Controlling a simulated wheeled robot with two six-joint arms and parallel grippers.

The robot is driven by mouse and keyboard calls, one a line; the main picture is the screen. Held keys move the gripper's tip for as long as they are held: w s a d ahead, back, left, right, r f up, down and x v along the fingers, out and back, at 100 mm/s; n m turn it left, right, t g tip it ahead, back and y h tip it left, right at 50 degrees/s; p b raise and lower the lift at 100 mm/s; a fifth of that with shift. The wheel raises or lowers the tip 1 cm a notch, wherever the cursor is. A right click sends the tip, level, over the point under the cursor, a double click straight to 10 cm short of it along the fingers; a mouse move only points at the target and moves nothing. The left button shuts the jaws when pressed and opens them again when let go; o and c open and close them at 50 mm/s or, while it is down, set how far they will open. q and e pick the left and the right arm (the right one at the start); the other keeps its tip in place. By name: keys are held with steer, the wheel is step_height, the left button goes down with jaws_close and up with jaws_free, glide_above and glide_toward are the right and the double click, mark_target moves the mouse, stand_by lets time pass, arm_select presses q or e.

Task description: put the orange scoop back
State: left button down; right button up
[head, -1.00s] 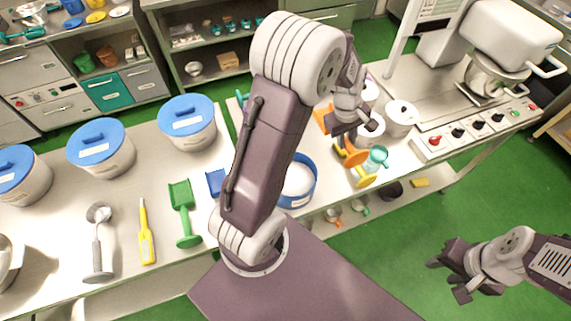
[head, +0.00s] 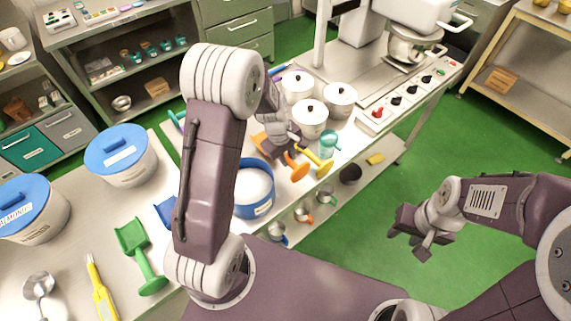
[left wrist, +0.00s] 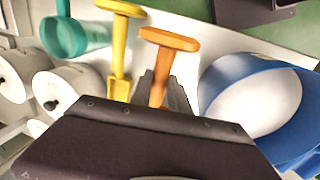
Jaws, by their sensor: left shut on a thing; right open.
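My left gripper (head: 282,140) is shut on the orange scoop, whose knobbed handle (head: 296,169) sticks out toward the front right in the head view. An orange part (head: 262,143) shows on the gripper's other side; the fingers hide the middle. In the left wrist view the orange handle (left wrist: 168,45) rises from between the fingers (left wrist: 165,92). I cannot tell whether the scoop touches the table. A yellow scoop (head: 318,160) is close beside it on the right. My right gripper (head: 424,232) is open and empty over the green floor.
A blue tub (head: 254,211) of white contents stands just in front of the left gripper. A teal cup (head: 329,144) and several lidded white pots (head: 309,118) stand behind. A green scoop (head: 140,258) and lidded buckets (head: 120,156) are at left.

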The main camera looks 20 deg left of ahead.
arm_select(q)
step_height(320, 180, down, 4)
steer(key=shift+s+r+b, duration=0.15)
steer(key=shift+b, duration=0.2)
steer(key=shift+w, duration=0.2)
steer(key=shift+f, duration=0.2)
steer(key=c, duration=1.2)
jaws_free()
steer(key=shift+s, duration=0.1)
steer(key=shift+c, duration=0.2)
steer(key=shift+r, duration=0.15)
